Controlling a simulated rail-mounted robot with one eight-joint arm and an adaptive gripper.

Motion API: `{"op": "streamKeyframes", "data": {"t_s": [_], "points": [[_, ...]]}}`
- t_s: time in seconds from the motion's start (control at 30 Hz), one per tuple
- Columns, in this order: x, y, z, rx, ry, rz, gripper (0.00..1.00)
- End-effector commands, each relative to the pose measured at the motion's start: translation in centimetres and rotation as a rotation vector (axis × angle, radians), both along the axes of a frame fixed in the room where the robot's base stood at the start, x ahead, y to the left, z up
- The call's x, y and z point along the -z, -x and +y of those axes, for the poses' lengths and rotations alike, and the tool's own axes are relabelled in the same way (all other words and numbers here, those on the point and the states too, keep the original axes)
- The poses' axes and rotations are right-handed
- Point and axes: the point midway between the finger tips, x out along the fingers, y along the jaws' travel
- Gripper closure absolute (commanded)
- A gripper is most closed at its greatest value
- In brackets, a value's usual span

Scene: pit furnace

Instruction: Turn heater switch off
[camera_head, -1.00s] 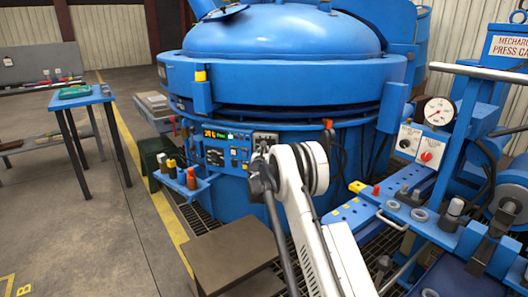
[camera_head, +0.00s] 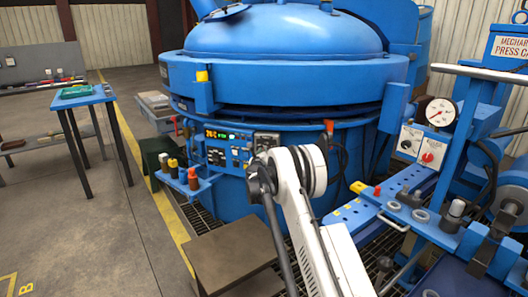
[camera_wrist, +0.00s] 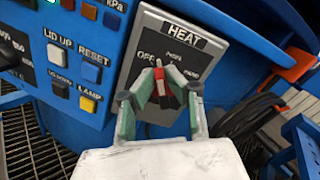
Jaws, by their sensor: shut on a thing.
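The heater switch (camera_wrist: 161,88) is a dark knob with a red and white mark, on a grey plate (camera_wrist: 153,25) labelled HEAT in the wrist view. "OFF" is printed to its upper left, with other positions above and to the right. My gripper (camera_wrist: 165,80) has its grey-green fingers on both sides of the knob and is shut on it. The red mark runs roughly upward, but the fingers partly cover the knob, so its exact setting is unclear. In the head view the plate shows at the furnace panel's right end, and my arm hides the fingers.
Left of the plate are LID UP, RESET (camera_wrist: 89,73) and LAMP buttons. An orange hook or handle (camera_wrist: 290,66) and dark cables are to the right. The blue furnace (camera_head: 290,80) stands behind, with the press cart (camera_head: 430,165) right of my arm.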

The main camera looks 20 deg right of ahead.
Motion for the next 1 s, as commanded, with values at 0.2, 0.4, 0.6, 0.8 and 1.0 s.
{"op": "streamKeyframes", "data": {"t_s": [0.2, 0.4, 0.6, 0.8, 1.0], "points": [[0.25, -0.14, 0.23, 0.001, 0.135, 0.086, 1.00], [0.41, -0.23, 0.37, 0.000, 0.221, 0.141, 1.00], [0.50, -0.27, 0.44, 0.000, 0.266, 0.171, 1.00], [0.53, -0.27, 0.46, 0.000, 0.281, 0.180, 1.00], [0.53, -0.27, 0.46, 0.000, 0.281, 0.180, 1.00]]}}
